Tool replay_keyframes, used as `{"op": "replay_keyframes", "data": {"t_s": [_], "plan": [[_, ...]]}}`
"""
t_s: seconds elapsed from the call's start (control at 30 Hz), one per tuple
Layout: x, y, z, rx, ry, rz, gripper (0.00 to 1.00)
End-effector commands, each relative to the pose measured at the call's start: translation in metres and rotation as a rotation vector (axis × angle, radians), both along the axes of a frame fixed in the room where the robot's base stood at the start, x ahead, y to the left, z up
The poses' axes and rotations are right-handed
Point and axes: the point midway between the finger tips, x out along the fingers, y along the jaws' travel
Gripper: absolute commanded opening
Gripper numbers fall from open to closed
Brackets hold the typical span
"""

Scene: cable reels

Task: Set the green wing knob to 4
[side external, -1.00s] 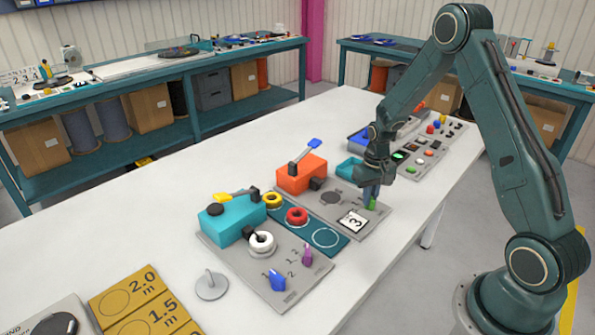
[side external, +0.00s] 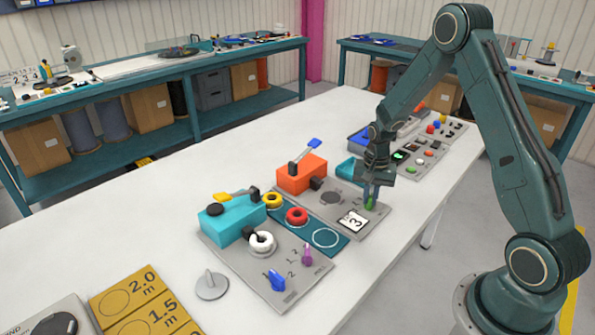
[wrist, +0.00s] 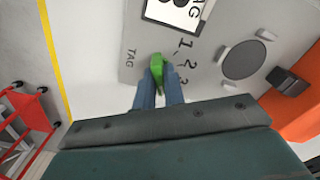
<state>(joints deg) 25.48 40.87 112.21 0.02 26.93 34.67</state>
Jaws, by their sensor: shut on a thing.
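The green wing knob (wrist: 157,70) stands on a grey panel (wrist: 222,25). It also shows low between my fingers in the side view (side external: 370,204). My gripper (wrist: 160,85) points down over it, with its two blue-grey fingers shut on the knob's wing. The printed digits 1, 2 and 3 curve beside the knob on its right in the wrist view. The 3 is partly cut off by the gripper body, and no 4 can be seen. I cannot tell exactly which mark the knob points at.
An orange box with a blue-tipped lever (side external: 302,174) stands behind. A second panel with a blue knob (side external: 276,280) and a purple knob (side external: 307,254) is nearer left. The white table's front edge is close.

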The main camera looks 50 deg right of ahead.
Motion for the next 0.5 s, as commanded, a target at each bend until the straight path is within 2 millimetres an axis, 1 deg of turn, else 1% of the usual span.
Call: {"op": "replay_keyframes", "data": {"t_s": [0.03, 0.07, 0.13, 0.4, 0.5], "plan": [[0.0006, 0.0008, 0.0012, 0.001, -0.002, 0.002, 0.00], [0.0006, 0.0008, 0.0012, 0.001, -0.002, 0.002, 0.17], [0.0005, 0.0007, 0.0011, 0.001, -0.002, 0.003, 0.30], [0.0003, 0.0003, 0.0006, 0.000, -0.001, 0.003, 0.31], [0.0004, 0.0001, 0.0034, 0.000, -0.001, 0.003, 0.31]]}}
